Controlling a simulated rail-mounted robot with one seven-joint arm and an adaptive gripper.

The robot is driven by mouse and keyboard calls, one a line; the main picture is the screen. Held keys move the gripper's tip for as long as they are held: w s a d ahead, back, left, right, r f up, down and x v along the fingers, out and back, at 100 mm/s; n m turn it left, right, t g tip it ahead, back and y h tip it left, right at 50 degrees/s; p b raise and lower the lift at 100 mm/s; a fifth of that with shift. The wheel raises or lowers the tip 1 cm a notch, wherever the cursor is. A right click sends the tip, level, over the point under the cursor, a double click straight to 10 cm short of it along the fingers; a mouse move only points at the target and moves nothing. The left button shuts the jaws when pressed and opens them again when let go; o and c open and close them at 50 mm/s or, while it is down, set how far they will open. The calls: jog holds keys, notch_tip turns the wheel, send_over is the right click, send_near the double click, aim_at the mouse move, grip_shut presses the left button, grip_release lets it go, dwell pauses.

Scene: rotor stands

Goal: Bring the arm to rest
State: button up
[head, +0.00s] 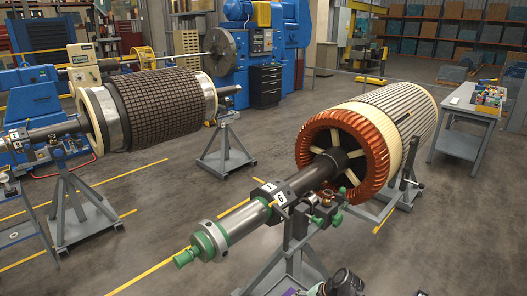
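What looks like the dark end of my arm with my gripper (338,286) shows at the bottom edge, right of centre. It is cut off by the frame, and its fingers cannot be made out, so I cannot tell whether it is open or shut or holds anything. It is in front of the near grey stand (292,262), low in the picture. The near rotor (385,118), with a copper-coloured winding end (312,150), lies on stands. Its shaft (232,222) points to the lower left and ends in green and silver parts.
A second rotor (165,105) with a dark gridded body rests on grey stands at the left. A small table (460,118) with coloured items stands at the right. Blue machines (270,45) and shelves are behind. Open floor (165,215) lies between the rotors and at the lower right.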

jog(key=s+d+f+n+g+h+b, duration=0.2)
jog(key=s+f+n+g+h+b, duration=0.1)
jog(key=s+f, duration=1.4)
jog(key=s+d+f+n+g+h+b, duration=0.2)
jog(key=s+f+n+g+b, duration=0.4)
jog(key=s+f, duration=1.1)
jog(key=shift+s+d+h+b, duration=0.15)
jog(key=shift+s+h+b, duration=0.4)
jog(key=shift+s+h, duration=0.25)
